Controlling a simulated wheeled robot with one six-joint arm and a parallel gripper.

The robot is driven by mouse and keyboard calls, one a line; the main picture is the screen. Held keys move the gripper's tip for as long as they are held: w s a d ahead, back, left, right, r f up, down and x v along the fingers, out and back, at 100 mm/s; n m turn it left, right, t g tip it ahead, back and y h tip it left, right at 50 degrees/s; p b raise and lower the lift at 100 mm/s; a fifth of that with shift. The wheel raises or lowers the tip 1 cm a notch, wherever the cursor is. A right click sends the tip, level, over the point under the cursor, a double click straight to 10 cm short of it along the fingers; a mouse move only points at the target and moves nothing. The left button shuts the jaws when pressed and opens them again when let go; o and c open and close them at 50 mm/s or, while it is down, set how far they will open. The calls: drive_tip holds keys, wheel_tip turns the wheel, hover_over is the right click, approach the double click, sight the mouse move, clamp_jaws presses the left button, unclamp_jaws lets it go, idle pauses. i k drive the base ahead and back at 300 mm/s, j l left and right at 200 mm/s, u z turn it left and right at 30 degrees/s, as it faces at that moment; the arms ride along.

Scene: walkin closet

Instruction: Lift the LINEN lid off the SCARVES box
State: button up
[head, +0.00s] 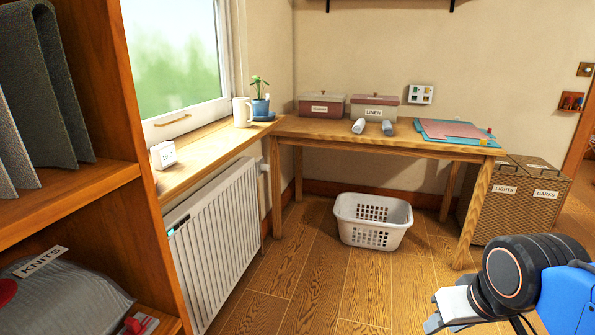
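Two lidded boxes stand side by side at the back of the wooden table. No lettering can be made out on either lid.
A teal-and-pink mat (453,132) covers the table's right. A white basket (374,221) stands on the floor, hampers (512,198) at right, a radiator (216,240) at left. Some floor before the basket is clear.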

sight(323, 94)
drive_tip(key=i, duration=1.75)
drive_tip(key=i+u, duration=0.15)
drive_tip(key=i, duration=0.3)
drive_tip(key=i+l+u, duration=0.15)
drive_tip(key=i, duration=0.3)
drive_tip(key=i+l+u, duration=0.15)
drive_tip(key=i, duration=0.25)
